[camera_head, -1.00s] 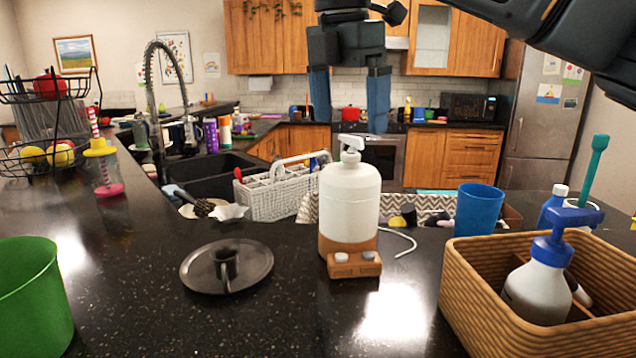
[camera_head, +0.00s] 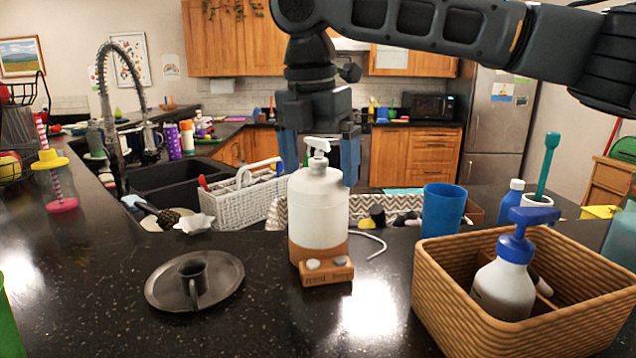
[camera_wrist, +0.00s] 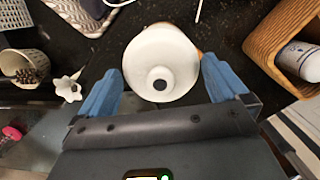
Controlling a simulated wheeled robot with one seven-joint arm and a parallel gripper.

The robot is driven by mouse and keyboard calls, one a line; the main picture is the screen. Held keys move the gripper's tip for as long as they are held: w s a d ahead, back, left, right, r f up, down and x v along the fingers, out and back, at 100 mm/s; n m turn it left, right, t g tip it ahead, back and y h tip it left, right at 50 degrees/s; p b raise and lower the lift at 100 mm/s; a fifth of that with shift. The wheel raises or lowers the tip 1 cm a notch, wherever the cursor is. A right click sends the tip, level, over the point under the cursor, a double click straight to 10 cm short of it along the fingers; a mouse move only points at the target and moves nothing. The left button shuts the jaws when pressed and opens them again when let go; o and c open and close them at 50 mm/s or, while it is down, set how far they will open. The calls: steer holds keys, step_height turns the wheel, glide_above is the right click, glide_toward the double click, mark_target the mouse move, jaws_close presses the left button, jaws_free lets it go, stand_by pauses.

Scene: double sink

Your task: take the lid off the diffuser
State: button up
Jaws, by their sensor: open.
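The diffuser is a white bottle-shaped body (camera_head: 318,215) on a brown wooden base with two light knobs (camera_head: 328,268). It stands upright on the dark counter, its white lid with a spout (camera_head: 317,150) on top. My gripper (camera_head: 320,172) is open above it, its blue fingers level with the lid, one on each side in the head view. In the wrist view, the round white top with a dark hole (camera_wrist: 160,60) lies between the fingertips of my gripper (camera_wrist: 162,70). I cannot tell whether either finger touches it.
A dark candle holder (camera_head: 195,280) stands left of the diffuser. A wicker basket (camera_head: 440,290) with a spray bottle is at the right. The front middle counter is clear.

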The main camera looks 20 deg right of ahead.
mark_target(319, 158)
steer(key=c, duration=0.7)
steer(key=shift+r, duration=0.1)
steer(key=shift+r, duration=0.55)
step_height(319, 158, up, 3)
steer(key=shift+f+b, duration=0.2)
steer(key=shift+b, duration=0.1)
steer(key=s+d+r, duration=0.4)
steer(key=d+r, duration=0.3)
steer(key=d, duration=0.3)
steer(key=shift+s+d+b, duration=0.35)
steer(key=shift+s+b, duration=0.05)
steer(key=shift+b, duration=0.05)
